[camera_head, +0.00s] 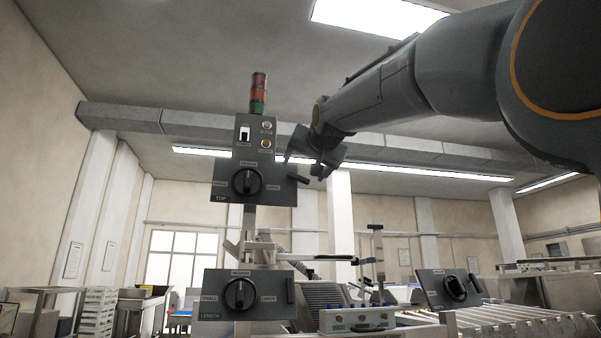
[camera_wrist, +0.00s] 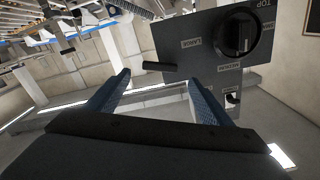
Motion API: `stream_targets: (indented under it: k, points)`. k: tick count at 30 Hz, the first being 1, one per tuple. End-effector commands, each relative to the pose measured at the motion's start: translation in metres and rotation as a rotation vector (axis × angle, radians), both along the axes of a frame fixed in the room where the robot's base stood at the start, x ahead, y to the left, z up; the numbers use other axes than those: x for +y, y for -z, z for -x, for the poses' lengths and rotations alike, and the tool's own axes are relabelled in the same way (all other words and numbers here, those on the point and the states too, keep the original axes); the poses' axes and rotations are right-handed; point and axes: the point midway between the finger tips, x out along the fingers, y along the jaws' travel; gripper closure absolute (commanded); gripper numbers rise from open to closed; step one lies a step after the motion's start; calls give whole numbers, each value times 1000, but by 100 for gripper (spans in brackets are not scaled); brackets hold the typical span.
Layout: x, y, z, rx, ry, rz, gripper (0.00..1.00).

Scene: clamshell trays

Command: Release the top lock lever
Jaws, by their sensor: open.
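The top panel (camera_head: 222,170) is a dark plate marked TOP with a round black selector knob (camera_head: 247,182). The top lock lever (camera_head: 299,179) is a short black bar at its right edge, sloping down to the right. In the wrist view the panel (camera_wrist: 196,68) appears inverted, and the lever (camera_wrist: 160,67) sticks out sideways from its left edge, between the fingers in the picture and beyond their tips. My gripper (camera_head: 307,163) is open and empty, just above the lever in the head view; its blue-grey fingers show in the wrist view (camera_wrist: 158,78). I see no contact with the lever.
A small switch box (camera_head: 242,150) with a red-and-green signal tower (camera_head: 258,92) rises above the panel. A lower LENGTH panel (camera_head: 212,281) has its own knob and upright lever (camera_head: 290,290). Another knob panel (camera_head: 434,291) stands at right by a roller conveyor (camera_head: 500,325).

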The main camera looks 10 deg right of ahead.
Motion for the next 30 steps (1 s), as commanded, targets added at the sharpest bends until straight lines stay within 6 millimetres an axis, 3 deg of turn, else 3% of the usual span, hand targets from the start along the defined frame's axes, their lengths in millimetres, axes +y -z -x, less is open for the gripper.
stream_targets:
  k: [9, 22, 30]
  points:
    - [0, -1, -47, 3, 0, 1, 26]
    - [0, 1, -58, 2, 0, 1, 26]
    - [0, 1, -58, 2, -1, 1, 66]
